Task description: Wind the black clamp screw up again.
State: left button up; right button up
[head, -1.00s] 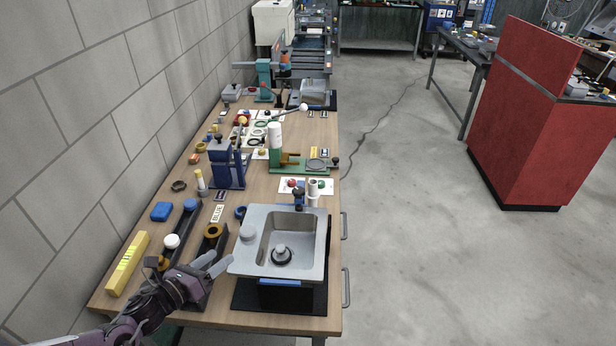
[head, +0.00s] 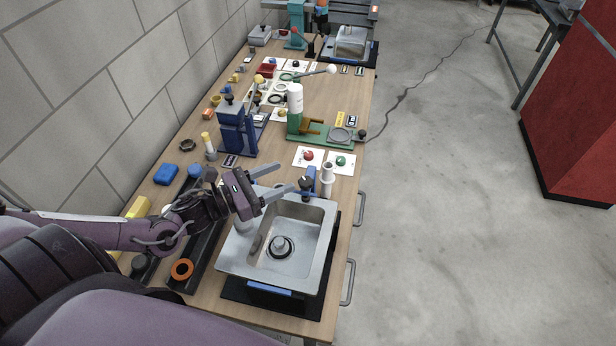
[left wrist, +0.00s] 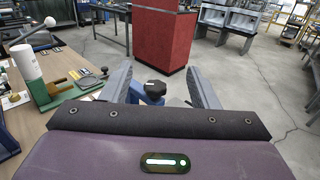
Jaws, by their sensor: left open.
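The black clamp screw (head: 306,183) has a dark knob and stands on a blue clamp (head: 311,174) at the back edge of the metal sink (head: 327,232). My left gripper (head: 287,176) is open and empty, just left of the screw, with its fingers pointing toward it. In the left wrist view the black knob (left wrist: 156,88) shows ahead, between the two open fingers (left wrist: 160,84). The fingers look apart from it. The lower part of the clamp is partly hidden. My right gripper is in neither view.
A white pipe piece (head: 326,180) stands right beside the clamp. A green-based press with a white column (head: 295,104) and a blue stand (head: 236,128) are farther back. Cards with red and green knobs lie behind the clamp. Open floor lies right of the bench.

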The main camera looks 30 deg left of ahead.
aim_at(306, 181)
pick_arm(q)
jog(key=w+d+f+p, duration=0.1)
jog(key=w+f, duration=0.1)
jog(key=w+d+f+p, duration=0.1)
jog(key=w+f, duration=0.1)
jog(key=w+d+f+p, duration=0.1)
jog(key=w+f, duration=0.1)
jog(key=shift+d, duration=0.3)
jog(key=shift+w+d, duration=0.25)
jog(key=shift+w, duration=0.2)
jog(key=shift+s, duration=0.1)
jog(key=shift+f, duration=0.1)
jog(key=c, duration=1)
jog(key=shift+o, duration=0.2)
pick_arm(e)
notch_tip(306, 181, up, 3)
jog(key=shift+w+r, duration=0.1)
pick_arm(q)
jog(key=shift+n+y, duration=0.3)
